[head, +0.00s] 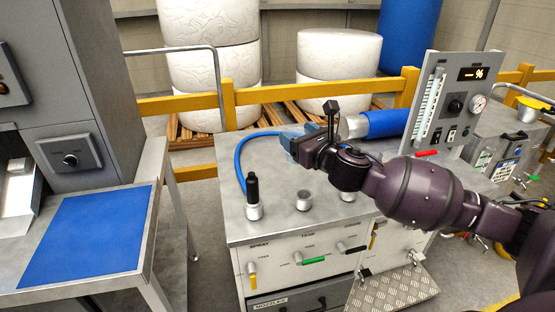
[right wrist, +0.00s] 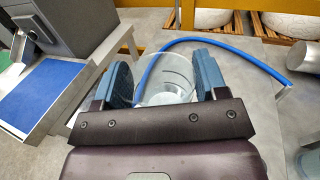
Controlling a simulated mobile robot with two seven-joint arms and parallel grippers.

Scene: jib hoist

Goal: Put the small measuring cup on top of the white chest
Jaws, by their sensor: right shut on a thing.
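The small measuring cup (right wrist: 168,82) is clear, with faint markings, and sits between the blue finger pads of my right gripper (right wrist: 166,82) in the right wrist view. In the head view my right gripper (head: 290,141) is over the back part of a white-fronted chest with a grey metal top (head: 275,222), and the cup is mostly hidden there. I cannot tell whether the cup touches the top. My left gripper is not in view.
A gauge panel (head: 447,105) rises at right. A blue mat (head: 88,238) lies on the left bench.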

